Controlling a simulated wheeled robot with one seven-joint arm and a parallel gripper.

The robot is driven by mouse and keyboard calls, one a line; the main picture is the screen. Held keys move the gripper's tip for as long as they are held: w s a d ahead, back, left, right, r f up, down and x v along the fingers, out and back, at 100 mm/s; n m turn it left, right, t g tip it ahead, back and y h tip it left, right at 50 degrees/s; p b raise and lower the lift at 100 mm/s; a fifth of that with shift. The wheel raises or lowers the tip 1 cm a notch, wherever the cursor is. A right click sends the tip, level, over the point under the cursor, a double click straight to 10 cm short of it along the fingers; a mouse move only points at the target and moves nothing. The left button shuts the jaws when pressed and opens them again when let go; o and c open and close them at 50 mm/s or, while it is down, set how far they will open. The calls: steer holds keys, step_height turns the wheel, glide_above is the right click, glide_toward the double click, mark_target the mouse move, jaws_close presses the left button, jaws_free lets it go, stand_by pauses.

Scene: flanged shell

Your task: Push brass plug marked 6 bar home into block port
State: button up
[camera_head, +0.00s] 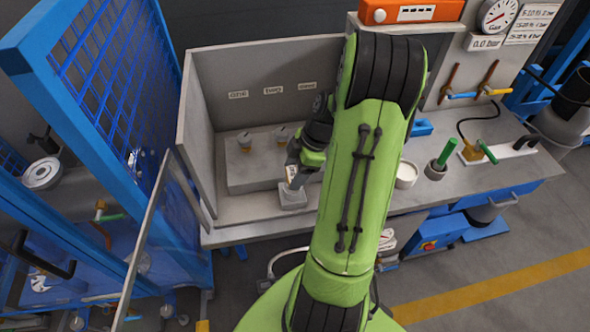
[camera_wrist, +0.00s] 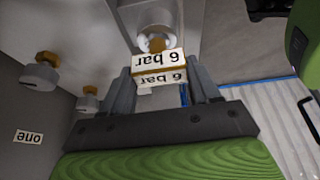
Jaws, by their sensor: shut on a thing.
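The brass plug (camera_wrist: 157,68) carries white "6 bar" labels and sits between the fingers of my gripper (camera_wrist: 160,84), which is shut on it. In the head view my gripper (camera_head: 300,168) is over the small grey block (camera_head: 291,198), with the labelled plug (camera_head: 293,173) at its tip. In the wrist view the block (camera_wrist: 148,14) lies just beyond the plug, with a round pale port (camera_wrist: 144,43) at the brass end. The brass end overlaps the port; how deep it sits I cannot tell. My arm hides part of the scene in the head view.
Two brass-and-grey fittings (camera_head: 244,142) (camera_head: 282,135) stand on a grey step (camera_head: 262,178) behind the block. Grey panels (camera_head: 200,105) enclose the left and back, with labels including "one" (camera_head: 238,94). A white bowl (camera_head: 406,174) and green-handled tools (camera_head: 446,153) are at right.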

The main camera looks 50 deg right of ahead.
steer(key=shift+f+b, duration=1.3)
steer(key=shift+f, duration=0.15)
steer(key=o, duration=1.2)
steer(key=p+v, duration=0.3)
steer(key=v, duration=1.3)
steer(key=shift+p, duration=0.4)
steer(key=shift+f, duration=0.1)
